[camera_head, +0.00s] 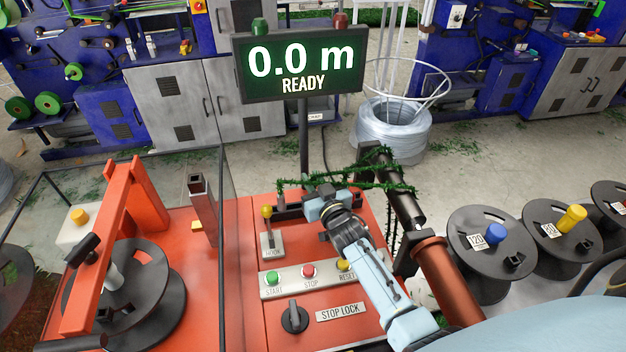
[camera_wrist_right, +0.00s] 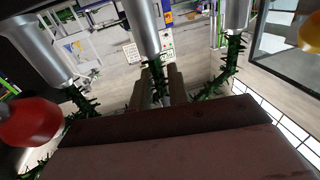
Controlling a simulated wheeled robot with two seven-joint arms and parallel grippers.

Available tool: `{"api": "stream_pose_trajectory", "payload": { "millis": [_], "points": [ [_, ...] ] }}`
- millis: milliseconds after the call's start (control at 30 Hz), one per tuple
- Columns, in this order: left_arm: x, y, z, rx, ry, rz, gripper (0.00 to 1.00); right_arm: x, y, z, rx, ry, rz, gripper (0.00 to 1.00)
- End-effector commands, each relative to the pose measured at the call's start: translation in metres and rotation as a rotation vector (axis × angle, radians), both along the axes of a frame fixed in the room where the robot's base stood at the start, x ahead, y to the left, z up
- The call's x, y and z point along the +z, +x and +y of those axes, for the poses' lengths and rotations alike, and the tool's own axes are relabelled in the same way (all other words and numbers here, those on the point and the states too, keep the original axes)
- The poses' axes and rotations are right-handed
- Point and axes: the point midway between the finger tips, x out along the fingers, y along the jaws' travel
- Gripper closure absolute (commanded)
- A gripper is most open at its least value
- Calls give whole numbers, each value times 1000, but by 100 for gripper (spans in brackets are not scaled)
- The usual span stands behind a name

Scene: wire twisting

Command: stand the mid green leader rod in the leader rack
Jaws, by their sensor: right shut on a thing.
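In the right wrist view, three bristly dark green rods hang from grey metal sleeves. The mid green leader rod (camera_wrist_right: 157,72) is between the two brown fingers of my right gripper (camera_wrist_right: 160,88), which is shut on it. Its lower end is hidden by the gripper. The left rod (camera_wrist_right: 80,99) and right rod (camera_wrist_right: 232,50) stand apart to either side. In the head view, my right gripper (camera_head: 328,203) is over the back of the orange machine top, by a tangle of green bristly strands (camera_head: 345,184). I cannot tell the leader rack clearly there. My left gripper is out of view.
A lever with a yellow knob (camera_head: 267,212) and a button panel (camera_head: 308,279) lie in front of the right gripper. A display (camera_head: 300,68) reading 0.0 m READY stands behind. Black spools (camera_head: 490,285) stand at right, and a large reel (camera_head: 140,310) at left.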

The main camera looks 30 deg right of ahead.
Motion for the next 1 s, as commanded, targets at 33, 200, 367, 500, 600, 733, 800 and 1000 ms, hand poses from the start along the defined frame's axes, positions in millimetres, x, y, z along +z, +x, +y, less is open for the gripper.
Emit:
{"api": "stream_pose_trajectory", "payload": {
  "millis": [33,200,367,500,600,733,800,1000],
  "points": [
    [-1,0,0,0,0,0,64,-1,0,0,0,0,-1,100],
    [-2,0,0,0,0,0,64,-3,0,0,0,-1,0,100],
    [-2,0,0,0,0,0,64,-3,0,0,0,-1,1,64],
    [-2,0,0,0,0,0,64,-3,0,0,0,0,0,57],
    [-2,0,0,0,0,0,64,-3,0,0,0,0,0,57],
    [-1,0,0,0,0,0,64,0,0,0,0,-1,0,57],
    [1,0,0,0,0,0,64,7,0,0,0,-1,-1,57],
    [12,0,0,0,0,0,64,44,0,0,1,-3,-5,57]
  ]
}}
